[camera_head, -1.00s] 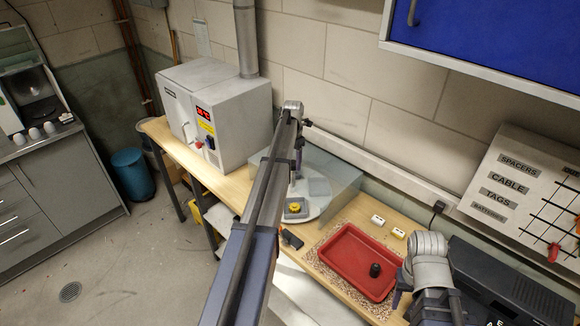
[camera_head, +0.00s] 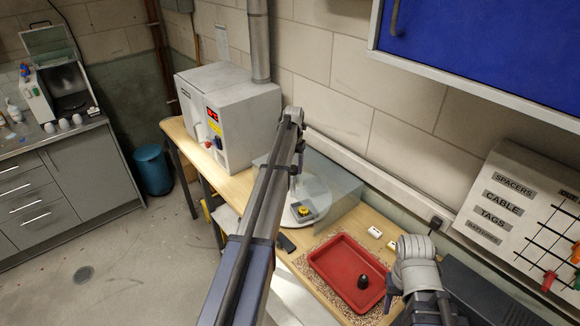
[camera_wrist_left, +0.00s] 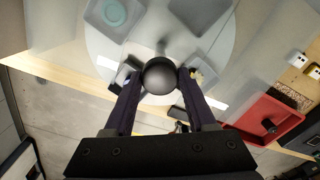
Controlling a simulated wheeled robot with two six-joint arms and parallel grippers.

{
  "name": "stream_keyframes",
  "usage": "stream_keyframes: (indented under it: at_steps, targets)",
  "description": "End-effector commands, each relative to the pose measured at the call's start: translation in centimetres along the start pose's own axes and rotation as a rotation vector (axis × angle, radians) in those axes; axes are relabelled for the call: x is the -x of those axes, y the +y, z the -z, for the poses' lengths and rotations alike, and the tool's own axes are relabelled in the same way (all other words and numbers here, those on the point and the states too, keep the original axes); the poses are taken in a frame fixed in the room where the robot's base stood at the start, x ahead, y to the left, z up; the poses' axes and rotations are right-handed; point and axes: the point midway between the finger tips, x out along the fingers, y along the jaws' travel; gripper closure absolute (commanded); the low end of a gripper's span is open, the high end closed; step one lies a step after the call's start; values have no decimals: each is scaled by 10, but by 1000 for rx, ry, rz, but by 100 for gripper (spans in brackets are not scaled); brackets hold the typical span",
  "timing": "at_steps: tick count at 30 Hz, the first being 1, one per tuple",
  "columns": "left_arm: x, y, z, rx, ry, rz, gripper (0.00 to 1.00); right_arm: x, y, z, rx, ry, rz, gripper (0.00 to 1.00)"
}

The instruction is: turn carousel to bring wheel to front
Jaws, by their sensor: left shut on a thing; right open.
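The carousel (camera_head: 325,203) is a pale round disc on the bench. It also shows in the left wrist view (camera_wrist_left: 222,52). It carries several grey square pads. Another bears a teal ring (camera_wrist_left: 115,13). I cannot tell for certain which part is the wheel.
A clear guard (camera_head: 345,190) stands behind the carousel. A red tray (camera_head: 322,272) with a black part (camera_head: 363,281) lies to its right. White blocks (camera_head: 375,232) sit behind the tray. A grey oven (camera_head: 245,125) is at the left. A dark object (camera_head: 286,243) lies near the front edge.

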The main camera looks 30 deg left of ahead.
Motion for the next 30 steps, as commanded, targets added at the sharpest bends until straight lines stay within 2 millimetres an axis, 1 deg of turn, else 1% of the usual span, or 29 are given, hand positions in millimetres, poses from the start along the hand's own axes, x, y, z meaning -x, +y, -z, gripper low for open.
stream_keyframes:
  at_steps: [9,25,26,30]
  targets:
    - [0,-8,2,42,1,2,100,0,0,0,0,0,0,50]
    - [0,-9,2,49,0,3,100,0,0,0,0,0,0,50]
    - [0,-9,2,49,0,3,41,0,0,0,0,0,0,50]
    - [0,-8,2,49,0,2,26,0,0,0,0,0,0,50]
